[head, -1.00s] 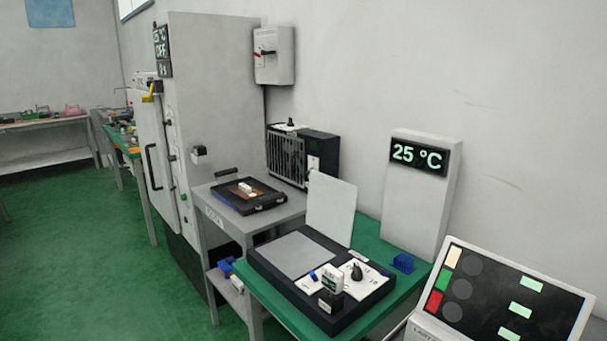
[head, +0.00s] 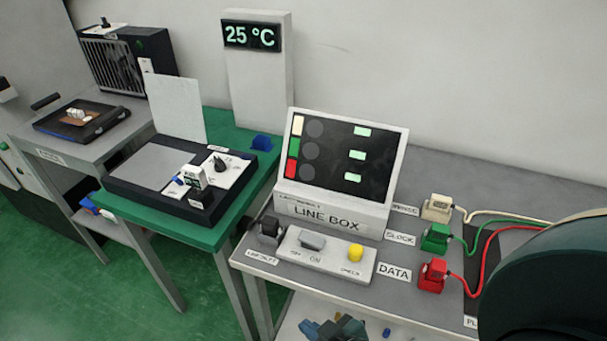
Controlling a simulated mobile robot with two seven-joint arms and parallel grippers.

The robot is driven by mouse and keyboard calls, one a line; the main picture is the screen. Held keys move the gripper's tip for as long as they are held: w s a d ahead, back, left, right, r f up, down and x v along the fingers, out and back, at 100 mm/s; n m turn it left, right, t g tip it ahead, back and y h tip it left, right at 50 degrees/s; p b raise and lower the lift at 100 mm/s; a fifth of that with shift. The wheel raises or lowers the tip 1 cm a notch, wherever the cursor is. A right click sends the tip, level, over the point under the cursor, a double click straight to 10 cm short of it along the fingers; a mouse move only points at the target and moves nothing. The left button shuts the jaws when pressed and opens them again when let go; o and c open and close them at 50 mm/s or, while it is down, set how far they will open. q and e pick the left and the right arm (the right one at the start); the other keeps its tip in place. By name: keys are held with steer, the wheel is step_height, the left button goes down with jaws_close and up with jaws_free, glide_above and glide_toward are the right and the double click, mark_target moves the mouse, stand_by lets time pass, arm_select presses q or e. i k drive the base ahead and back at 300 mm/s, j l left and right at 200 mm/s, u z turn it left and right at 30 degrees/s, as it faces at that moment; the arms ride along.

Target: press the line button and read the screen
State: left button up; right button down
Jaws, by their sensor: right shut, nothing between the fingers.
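The line box (head: 335,215) stands on the grey table with its tilted screen (head: 342,157) facing me. The screen has white, green and red blocks at the left, dim grey circles beside them, and small light-green boxes with unreadable text. In front is a pale panel (head: 318,268) with a grey switch (head: 312,240) by the word ON and a round yellow button (head: 355,253) with a small label that seems to read CHECK. A dark rounded part of my right arm (head: 550,285) fills the lower right corner, well right of the button. Its fingertips are hidden; the gripper is shut and empty.
White (head: 437,208), green (head: 436,238) and red (head: 432,276) plugs with cables sit right of the line box. A dark grey lever block (head: 268,232) stands left of the panel. A green table (head: 222,232) with a black device and a 25 °C display (head: 251,36) is at left.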

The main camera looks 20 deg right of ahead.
mark_target(355, 252)
steer(key=z, duration=1)
